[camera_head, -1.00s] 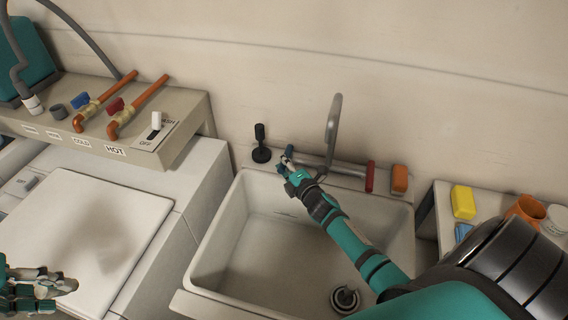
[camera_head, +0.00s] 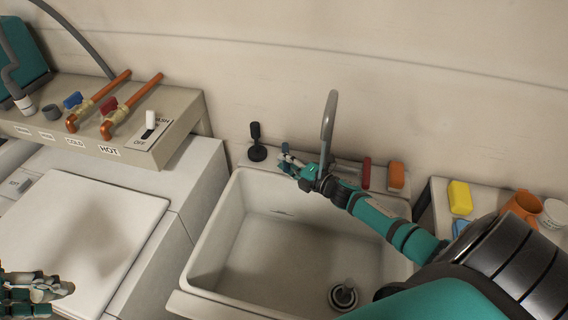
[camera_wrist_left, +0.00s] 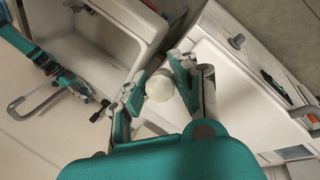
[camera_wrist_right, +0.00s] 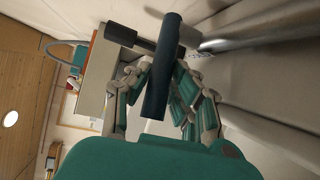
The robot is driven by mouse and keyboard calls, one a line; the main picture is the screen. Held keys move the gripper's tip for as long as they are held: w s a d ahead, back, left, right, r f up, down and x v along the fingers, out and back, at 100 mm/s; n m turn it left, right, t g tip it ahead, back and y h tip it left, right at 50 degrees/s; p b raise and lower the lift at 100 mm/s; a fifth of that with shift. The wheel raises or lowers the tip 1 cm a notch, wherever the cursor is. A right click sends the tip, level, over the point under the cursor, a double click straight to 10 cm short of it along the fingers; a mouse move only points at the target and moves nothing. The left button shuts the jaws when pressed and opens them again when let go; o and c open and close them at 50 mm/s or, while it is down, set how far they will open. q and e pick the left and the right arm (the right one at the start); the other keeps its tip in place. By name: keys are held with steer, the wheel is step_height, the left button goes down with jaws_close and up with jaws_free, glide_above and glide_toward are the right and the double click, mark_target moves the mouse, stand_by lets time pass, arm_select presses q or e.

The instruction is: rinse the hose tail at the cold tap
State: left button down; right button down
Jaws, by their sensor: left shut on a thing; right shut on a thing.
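The cold tap's dark blue handle (camera_wrist_right: 160,75) lies between the fingers of my right gripper (camera_wrist_right: 158,95), which is shut on it. In the head view, my right gripper (camera_head: 291,163) is at the left end of the tap, over the sink's back rim, and mostly hides that handle. The grey spout (camera_head: 329,118) rises beside my wrist. The red handle (camera_head: 366,173) is on the tap's right. My left gripper (camera_head: 45,285) is low at the left, shut on a pale round-ended piece (camera_wrist_left: 160,85), which I cannot surely identify as the hose tail.
The white sink (camera_head: 192,262) is empty, with a drain fitting (camera_head: 343,297) inside. A black upright item (camera_head: 256,143) and an orange block (camera_head: 396,175) flank the tap. The white-topped machine (camera_head: 85,235) stands left, below a shelf with COLD and HOT valves. A side shelf at right holds cups.

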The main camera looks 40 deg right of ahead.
steer(key=shift+r, duration=0.15)
steer(key=c, duration=1.1)
jaws_free()
steer(key=shift+c, duration=0.2)
steer(key=shift+s+d, duration=0.1)
steer(key=shift+s, duration=0.35)
steer(key=v, duration=1.1)
